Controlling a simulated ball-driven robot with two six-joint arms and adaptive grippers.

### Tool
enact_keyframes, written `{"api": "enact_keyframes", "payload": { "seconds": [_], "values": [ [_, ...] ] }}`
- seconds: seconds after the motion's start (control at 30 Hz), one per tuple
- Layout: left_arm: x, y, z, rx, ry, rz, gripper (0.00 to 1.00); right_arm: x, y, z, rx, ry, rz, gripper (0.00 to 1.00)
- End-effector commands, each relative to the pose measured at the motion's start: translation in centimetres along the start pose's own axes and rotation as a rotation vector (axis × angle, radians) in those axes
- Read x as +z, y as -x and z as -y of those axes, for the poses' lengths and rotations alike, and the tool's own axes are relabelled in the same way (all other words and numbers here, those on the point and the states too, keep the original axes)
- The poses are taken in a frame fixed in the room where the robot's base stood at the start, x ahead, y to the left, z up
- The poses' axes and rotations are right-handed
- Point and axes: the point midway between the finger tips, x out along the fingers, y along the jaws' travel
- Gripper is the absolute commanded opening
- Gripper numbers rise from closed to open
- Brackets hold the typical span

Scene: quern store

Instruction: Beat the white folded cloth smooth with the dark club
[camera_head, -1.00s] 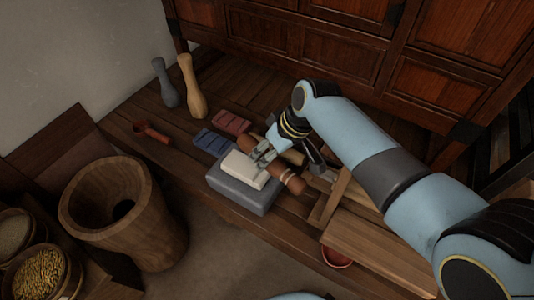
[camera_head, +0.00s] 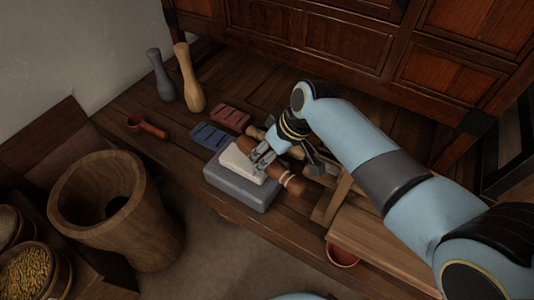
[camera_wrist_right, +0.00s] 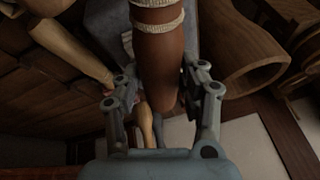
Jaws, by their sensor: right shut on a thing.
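The white folded cloth (camera_head: 238,165) lies on a grey stone block (camera_head: 236,190) on the low wooden platform. My right gripper (camera_head: 263,158) is shut on a dark brown club (camera_head: 294,184) with pale bands. The club lies slantwise across the cloth's far right side and hides part of it. I cannot tell whether it touches the cloth. In the right wrist view the club (camera_wrist_right: 158,55) runs between the fingers of my right gripper (camera_wrist_right: 163,100). My left gripper is not in view.
Red (camera_head: 229,117) and blue (camera_head: 210,136) pieces lie behind the block. A pale club (camera_head: 188,78) and a grey one (camera_head: 161,76) stand at the back left. A red-brown ladle (camera_head: 148,128), wooden mortar (camera_head: 75,195), red bowl (camera_head: 341,256) and wooden tray (camera_head: 385,245) stand around.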

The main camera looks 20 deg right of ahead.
Motion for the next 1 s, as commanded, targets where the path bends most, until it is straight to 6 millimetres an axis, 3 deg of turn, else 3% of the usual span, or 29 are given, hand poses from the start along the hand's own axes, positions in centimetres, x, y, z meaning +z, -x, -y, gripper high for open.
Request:
{"api": "enact_keyframes", "payload": {
  "seconds": [0.17,1.0],
  "values": [
    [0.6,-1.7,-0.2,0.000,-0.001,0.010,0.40,1.1,-2.5,-0.5,-0.001,-0.001,0.003,0.00],
    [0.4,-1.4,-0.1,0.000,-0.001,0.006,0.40,1.6,-3.0,-0.5,-0.003,-0.003,0.010,0.00]
  ]
}}
